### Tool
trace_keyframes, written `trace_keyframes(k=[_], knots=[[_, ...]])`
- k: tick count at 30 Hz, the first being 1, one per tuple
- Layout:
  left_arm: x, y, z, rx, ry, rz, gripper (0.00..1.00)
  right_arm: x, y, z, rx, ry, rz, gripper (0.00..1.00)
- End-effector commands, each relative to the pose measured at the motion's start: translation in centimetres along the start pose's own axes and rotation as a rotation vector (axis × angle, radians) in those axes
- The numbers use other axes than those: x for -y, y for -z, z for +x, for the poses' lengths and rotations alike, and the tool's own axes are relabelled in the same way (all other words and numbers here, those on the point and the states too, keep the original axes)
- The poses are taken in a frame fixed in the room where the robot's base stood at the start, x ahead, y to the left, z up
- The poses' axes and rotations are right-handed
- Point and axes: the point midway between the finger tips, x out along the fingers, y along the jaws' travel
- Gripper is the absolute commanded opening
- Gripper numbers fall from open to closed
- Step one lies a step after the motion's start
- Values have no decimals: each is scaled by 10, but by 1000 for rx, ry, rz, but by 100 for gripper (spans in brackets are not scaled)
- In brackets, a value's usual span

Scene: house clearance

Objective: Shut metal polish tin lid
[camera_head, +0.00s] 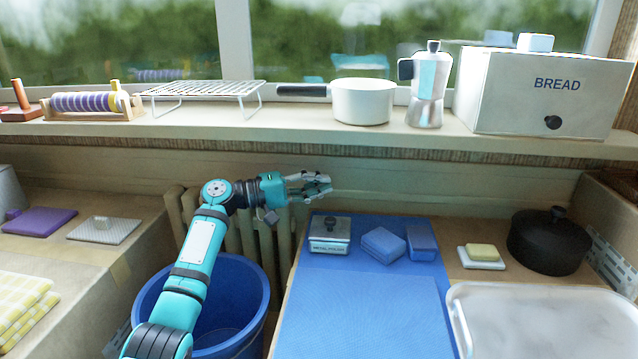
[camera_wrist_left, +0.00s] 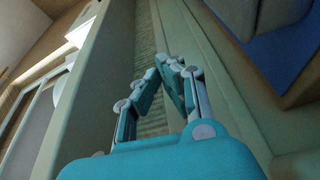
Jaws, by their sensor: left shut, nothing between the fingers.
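The metal polish tin (camera_head: 329,244) is a small silver box with lettering on its front. It stands at the back left of the blue mat (camera_head: 365,310). Its grey lid with a dark knob (camera_head: 331,224) appears to lie flat on top; I cannot make out any gap. My left gripper (camera_head: 326,187) is shut and empty, above and behind the tin, near the wall under the sill, and apart from the tin. In the left wrist view the fingertips (camera_wrist_left: 170,66) come together with nothing between them. My right gripper is not in view.
Blue blocks (camera_head: 383,244) lie right of the tin. Further right are a soap on a dish (camera_head: 480,264), a black pot (camera_head: 549,240) and a white tray (camera_head: 540,318). A blue bin (camera_head: 250,318) stands below my left arm. The window sill (camera_head: 300,128) overhangs behind.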

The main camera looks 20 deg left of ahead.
Motion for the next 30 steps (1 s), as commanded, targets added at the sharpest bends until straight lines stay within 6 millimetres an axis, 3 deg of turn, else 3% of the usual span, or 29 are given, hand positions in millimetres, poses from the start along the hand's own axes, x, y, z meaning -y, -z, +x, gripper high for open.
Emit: trace_keyframes(k=[10,24,30], knots=[[0,1,-10,-2,0,0,0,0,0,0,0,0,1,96],[1,0,-100,-2,1,0,0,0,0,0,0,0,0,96],[0,0,-118,-1,1,0,0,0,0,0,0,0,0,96]])
